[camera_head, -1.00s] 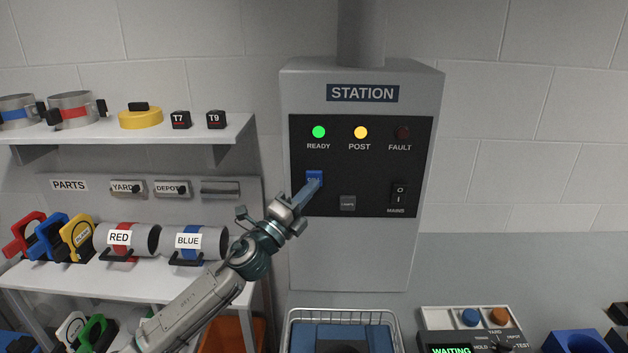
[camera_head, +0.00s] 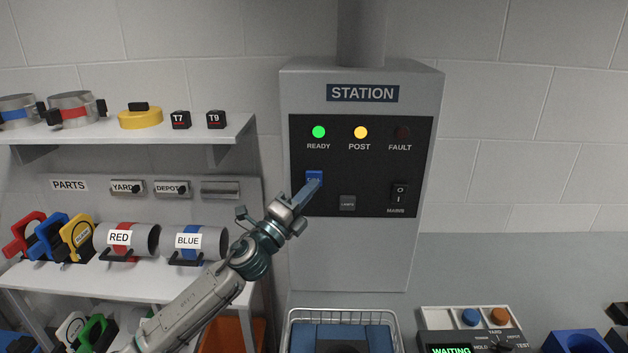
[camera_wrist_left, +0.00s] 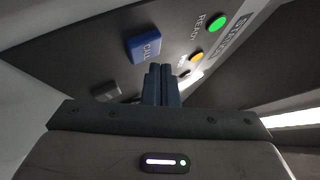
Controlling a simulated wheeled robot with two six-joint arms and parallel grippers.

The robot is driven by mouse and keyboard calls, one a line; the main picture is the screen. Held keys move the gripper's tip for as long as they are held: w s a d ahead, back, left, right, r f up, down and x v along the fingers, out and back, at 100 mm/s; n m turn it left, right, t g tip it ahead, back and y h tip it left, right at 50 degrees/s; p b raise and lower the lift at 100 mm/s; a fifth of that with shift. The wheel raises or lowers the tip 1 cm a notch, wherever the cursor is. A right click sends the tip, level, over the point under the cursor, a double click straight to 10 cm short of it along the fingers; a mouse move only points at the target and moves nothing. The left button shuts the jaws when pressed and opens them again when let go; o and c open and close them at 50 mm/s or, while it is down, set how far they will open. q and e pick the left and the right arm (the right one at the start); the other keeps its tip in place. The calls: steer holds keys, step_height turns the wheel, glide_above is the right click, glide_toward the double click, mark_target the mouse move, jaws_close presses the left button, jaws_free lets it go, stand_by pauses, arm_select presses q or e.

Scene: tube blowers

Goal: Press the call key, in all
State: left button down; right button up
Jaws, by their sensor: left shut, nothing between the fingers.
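The blue call key (camera_head: 314,177) is on the black panel of the station (camera_head: 362,248), below the green READY lamp (camera_head: 318,132). In the left wrist view the key (camera_wrist_left: 144,45) reads CALL and stands proud of the panel. My left gripper (camera_head: 312,186) is shut and empty. In the head view its tips overlap the lower part of the key. In the left wrist view the tips (camera_wrist_left: 161,68) show below and to the right of the key, with a gap in the picture. I cannot tell whether they touch the panel. My right gripper is not in view.
The READY and POST (camera_head: 360,132) lamps are lit; the FAULT lamp (camera_head: 403,133) is dark. A grey lamps key (camera_head: 347,203) and the MAINS switch (camera_head: 399,194) are nearby on the panel. Shelves of parts (camera_head: 140,270) stand left. A wire basket (camera_head: 398,322) is below.

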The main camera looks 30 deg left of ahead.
arm_select(q)
steer(key=shift+w+a, duration=0.1)
steer(key=shift+w, duration=0.05)
steer(key=shift+w+a, duration=0.15)
steer(key=shift+w, duration=0.1)
